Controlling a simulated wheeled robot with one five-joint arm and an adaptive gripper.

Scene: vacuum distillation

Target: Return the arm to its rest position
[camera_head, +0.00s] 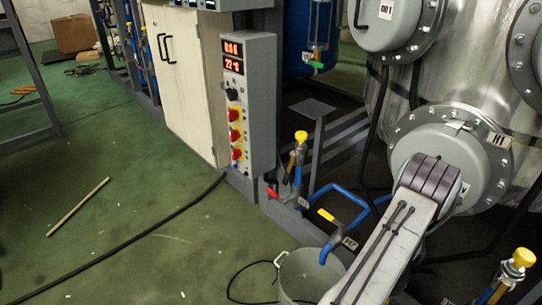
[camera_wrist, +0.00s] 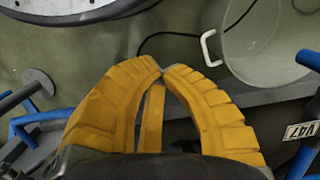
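My arm (camera_head: 385,255) reaches up from the lower right of the head view, its dark ribbed joint in front of the round flanged cover (camera_head: 450,160) of the metal vessel. My gripper is hidden in the head view. In the wrist view my gripper (camera_wrist: 162,70) shows two yellow ribbed fingers curving inward, with their tips meeting or nearly so. A narrow yellow strip shows between the fingers; I cannot tell whether it is part of the gripper. I see no clear object held at the tips.
A whitish bucket (camera_head: 305,275) stands on the floor and also shows in the wrist view (camera_wrist: 265,45). Blue pipes (camera_head: 350,200) with valves run near my arm. A control box (camera_head: 250,105) stands behind. Green floor at left is mostly clear, with a stick (camera_head: 78,207) and a cable.

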